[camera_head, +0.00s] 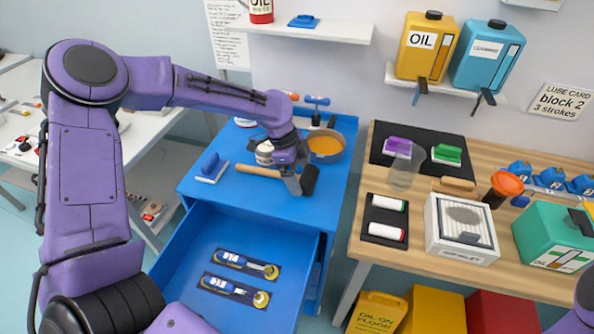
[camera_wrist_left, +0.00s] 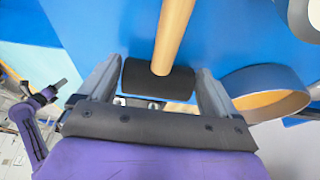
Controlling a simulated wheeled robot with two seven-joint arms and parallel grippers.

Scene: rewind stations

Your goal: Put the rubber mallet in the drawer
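The rubber mallet has a pale wooden handle (camera_head: 258,171) and a black head (camera_head: 308,180). It lies on the blue cabinet top. My left gripper (camera_head: 294,186) is down at the head end of the mallet and covers part of it. In the left wrist view the black head (camera_wrist_left: 158,79) shows between the widely spread fingers of my left gripper (camera_wrist_left: 160,85); contact cannot be made out. The blue drawer (camera_head: 183,238) below stands open, with two blue-and-yellow tools (camera_head: 232,259) on dark mats inside. My right gripper is out of view.
An orange-lined round bowl (camera_head: 325,146) and a blue-and-white block (camera_head: 212,168) stand on the cabinet top near the mallet. A wooden bench (camera_head: 400,262) with a glass, a white box and a green container is to the right. The drawer floor has free room around its tools.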

